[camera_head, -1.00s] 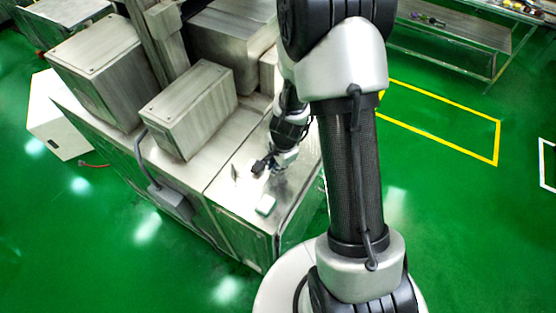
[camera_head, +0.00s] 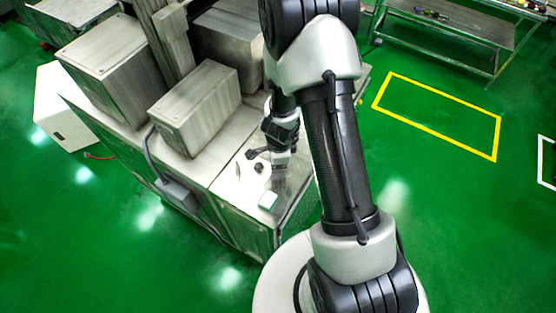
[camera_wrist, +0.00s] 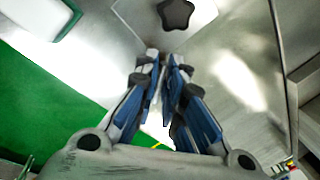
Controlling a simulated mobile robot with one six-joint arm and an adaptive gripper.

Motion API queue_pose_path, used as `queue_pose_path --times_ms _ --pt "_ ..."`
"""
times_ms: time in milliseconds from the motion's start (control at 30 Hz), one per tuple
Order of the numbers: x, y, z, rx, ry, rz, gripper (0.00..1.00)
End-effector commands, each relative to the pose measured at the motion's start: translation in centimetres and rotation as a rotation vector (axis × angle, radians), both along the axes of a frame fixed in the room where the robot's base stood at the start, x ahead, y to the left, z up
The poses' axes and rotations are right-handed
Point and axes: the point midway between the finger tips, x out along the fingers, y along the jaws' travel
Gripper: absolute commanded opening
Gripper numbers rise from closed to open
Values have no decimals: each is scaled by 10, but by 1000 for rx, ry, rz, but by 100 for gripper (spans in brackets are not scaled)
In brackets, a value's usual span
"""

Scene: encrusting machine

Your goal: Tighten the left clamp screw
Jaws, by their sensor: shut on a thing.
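A black star-shaped knob (camera_wrist: 176,14), which looks like a clamp screw, stands on the metal machine top at the top of the wrist view. My gripper (camera_wrist: 161,58) is in front of it, with blue-and-black fingers drawn close together. Its tips look apart from this knob. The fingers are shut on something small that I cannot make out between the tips. In the head view my gripper is over the right part of the machine top, and a small dark knob (camera_head: 259,168) shows to its left. I cannot tell which side's clamp screw this is.
A pale, green-edged block (camera_head: 268,200) lies near the machine's front corner. Large metal boxes (camera_head: 195,105) stand to the left and behind. A grey box with a conduit (camera_head: 176,195) sticks out at the front. Green floor is open to the right.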

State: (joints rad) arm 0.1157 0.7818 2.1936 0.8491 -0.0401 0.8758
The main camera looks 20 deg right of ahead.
Motion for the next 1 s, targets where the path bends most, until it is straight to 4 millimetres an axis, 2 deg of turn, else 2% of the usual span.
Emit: queue_pose_path --times_ms 33,233,267,500,833,1000 --pt "5 -2 3 -5 -12 0 0" --pt "5 -2 3 -5 -12 0 0" --pt "5 -2 3 -5 -12 0 10" --pt "3 -1 2 -3 -7 0 25" --pt "1 -1 0 -2 -4 8 25" --pt "1 -1 -3 -1 -5 99 25"
